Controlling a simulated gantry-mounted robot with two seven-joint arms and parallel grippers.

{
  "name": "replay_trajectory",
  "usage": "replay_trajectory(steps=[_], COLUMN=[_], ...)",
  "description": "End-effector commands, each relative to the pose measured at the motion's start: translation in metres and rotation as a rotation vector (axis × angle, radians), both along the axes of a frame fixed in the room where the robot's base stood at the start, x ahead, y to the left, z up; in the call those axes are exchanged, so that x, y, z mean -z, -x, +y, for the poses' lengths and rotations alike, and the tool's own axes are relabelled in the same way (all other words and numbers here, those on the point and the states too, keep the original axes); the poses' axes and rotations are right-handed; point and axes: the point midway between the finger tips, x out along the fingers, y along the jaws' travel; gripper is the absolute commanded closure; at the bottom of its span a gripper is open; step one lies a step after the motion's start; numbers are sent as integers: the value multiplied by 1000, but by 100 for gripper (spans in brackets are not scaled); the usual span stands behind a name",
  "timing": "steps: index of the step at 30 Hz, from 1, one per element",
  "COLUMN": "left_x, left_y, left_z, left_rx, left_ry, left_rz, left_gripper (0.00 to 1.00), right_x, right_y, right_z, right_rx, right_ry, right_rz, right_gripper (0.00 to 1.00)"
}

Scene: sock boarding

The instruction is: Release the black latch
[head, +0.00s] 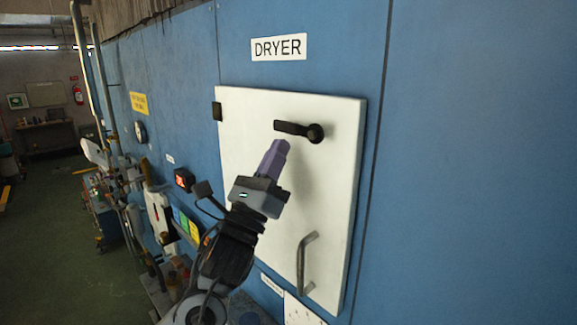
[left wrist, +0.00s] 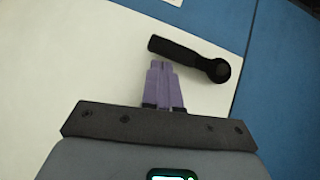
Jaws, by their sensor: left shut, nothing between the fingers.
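The black latch (head: 298,130) is a lever with a round hub at its right end, on the upper part of the white dryer door (head: 250,115). The lever lies nearly level, pointing left from the hub. My left gripper (head: 278,146) is shut and empty, its purple fingers just below the lever. In the left wrist view the latch (left wrist: 190,58) runs across above the fingertips (left wrist: 162,66), close to its left half; I cannot tell whether they touch. The door looks closed. My right gripper is not in view.
A grey bar handle (head: 303,262) is on the lower right of the door. A black hinge (head: 217,111) is on its left edge. The blue wall (head: 470,160) to the right is bare. Controls and pipes stand along the wall at left.

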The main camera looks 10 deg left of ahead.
Motion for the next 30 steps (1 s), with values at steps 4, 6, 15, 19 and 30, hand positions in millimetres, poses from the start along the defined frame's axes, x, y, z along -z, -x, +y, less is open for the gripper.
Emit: replay_trajectory(steps=[4, 6, 15, 19, 30], left_x=[27, 39, 79, 91, 103], left_y=[0, 0, 35, 47, 59], left_z=[-2, -3, 21, 29, 37], left_rx=[4, 6, 6, 6, 7], left_ry=[-2, -2, -4, -3, -2], left_rz=[1, 2, 2, 1, 2], left_gripper=[100, 100, 100, 100, 100], right_x=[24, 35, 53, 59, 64], right_y=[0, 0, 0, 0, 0], right_z=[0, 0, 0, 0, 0], right_rx=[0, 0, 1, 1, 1], right_ry=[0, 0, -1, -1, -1], right_rz=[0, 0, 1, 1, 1], right_gripper=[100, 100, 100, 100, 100])
